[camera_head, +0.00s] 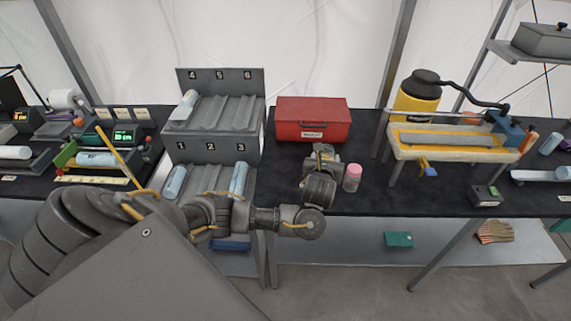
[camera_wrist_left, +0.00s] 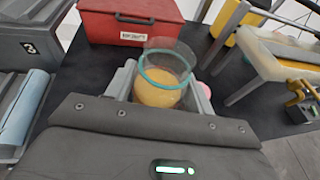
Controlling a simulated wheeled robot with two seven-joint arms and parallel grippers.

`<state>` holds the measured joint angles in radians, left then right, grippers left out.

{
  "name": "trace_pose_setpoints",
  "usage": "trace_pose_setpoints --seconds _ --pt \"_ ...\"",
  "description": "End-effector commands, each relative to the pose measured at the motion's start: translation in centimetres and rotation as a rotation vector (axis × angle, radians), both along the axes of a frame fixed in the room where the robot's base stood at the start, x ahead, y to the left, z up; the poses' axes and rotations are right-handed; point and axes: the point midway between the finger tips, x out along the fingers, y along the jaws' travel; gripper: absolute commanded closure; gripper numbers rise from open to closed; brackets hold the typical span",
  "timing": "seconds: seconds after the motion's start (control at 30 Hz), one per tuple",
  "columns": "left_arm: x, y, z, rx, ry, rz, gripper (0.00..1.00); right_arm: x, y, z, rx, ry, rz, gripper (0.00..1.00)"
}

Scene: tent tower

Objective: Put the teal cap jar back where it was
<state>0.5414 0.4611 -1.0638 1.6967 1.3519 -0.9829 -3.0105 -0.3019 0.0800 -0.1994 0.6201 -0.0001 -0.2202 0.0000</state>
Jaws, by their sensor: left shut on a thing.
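My left gripper (camera_head: 326,153) is above the black table, in front of the red box (camera_head: 312,121). In the left wrist view its fingers (camera_wrist_left: 160,90) are shut on the teal cap jar (camera_wrist_left: 158,76), a clear jar with a teal ring and orange-yellow contents. In the head view I cannot make out the jar behind the gripper. A pink-capped jar (camera_head: 352,178) stands on the table just right of the gripper. Its pink cap (camera_wrist_left: 208,90) peeks out beside the right finger in the left wrist view. My right gripper is not in view.
A numbered grey rack (camera_head: 214,152) with pale blue rolls stands to the left. A yellow-topped trough (camera_head: 452,141) on legs stands to the right, with a small dark box (camera_head: 486,195) in front. The table between the pink-capped jar and the trough is clear.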

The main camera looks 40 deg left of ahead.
Motion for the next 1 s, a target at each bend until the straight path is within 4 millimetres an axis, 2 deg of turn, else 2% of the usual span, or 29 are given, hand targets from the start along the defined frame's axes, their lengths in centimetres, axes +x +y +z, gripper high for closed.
trace_pose_setpoints --seconds 0.2,0.3,0.53,0.6,0.7,1.0 --pt "-1.0 4.2 -3.3 -0.001 0.0 0.003 0.77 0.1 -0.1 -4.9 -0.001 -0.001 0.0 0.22" --pt "-1.5 6.4 -4.3 -0.002 0.0 0.004 0.77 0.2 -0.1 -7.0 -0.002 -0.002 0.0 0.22" --pt "-2.2 9.7 -6.3 -0.005 0.001 0.001 0.77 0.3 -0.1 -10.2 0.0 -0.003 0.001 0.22" --pt "-2.4 10.6 -6.9 -0.001 0.002 0.003 0.77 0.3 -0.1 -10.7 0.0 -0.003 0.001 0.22" --pt "-2.6 11.8 -7.9 0.005 0.004 0.002 0.77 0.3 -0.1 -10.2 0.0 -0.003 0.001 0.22" --pt "-2.7 12.7 -9.0 0.001 0.0 0.0 0.77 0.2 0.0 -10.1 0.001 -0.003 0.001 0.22"
